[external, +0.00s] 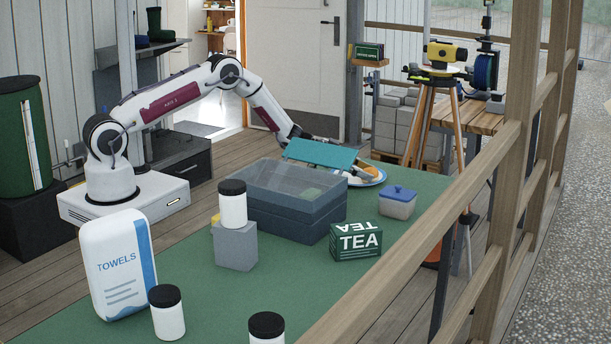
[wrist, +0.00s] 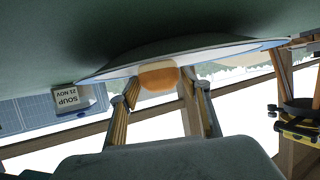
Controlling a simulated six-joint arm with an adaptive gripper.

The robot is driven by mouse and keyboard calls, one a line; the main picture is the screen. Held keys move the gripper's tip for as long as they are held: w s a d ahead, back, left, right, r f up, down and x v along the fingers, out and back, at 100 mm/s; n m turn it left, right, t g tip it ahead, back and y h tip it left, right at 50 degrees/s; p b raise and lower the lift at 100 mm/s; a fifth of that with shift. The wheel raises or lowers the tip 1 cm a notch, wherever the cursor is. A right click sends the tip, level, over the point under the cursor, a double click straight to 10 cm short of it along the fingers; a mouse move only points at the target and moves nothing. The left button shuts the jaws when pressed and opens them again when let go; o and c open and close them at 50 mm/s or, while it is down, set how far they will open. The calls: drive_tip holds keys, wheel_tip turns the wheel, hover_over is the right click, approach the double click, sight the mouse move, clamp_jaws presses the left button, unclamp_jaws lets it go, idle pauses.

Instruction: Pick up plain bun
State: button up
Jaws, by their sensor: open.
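The plain bun (wrist: 158,76) is a round, orange-brown bun with a paler side, on a white plate (wrist: 222,53) with a blue rim in the wrist view. My gripper (wrist: 160,96) is open and empty, with one finger on either side of the bun's line in the wrist view. The bun appears just beyond the fingertips; contact cannot be told. In the external view a teal panel hides most of my gripper.
The dark blue-grey box (external: 285,212) with a clear top stands in front of the plate. The teal panel (external: 320,154) is above its far edge. A blue-lidded tub (external: 398,207), labelled soup in the wrist view (wrist: 68,98), and a tea box (external: 356,241) stand nearby.

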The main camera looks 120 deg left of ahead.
sight(365, 169)
idle(0.4)
drive_tip(key=c, duration=1)
drive_tip(key=shift+r, duration=0.1)
drive_tip(key=shift+r, duration=4.95)
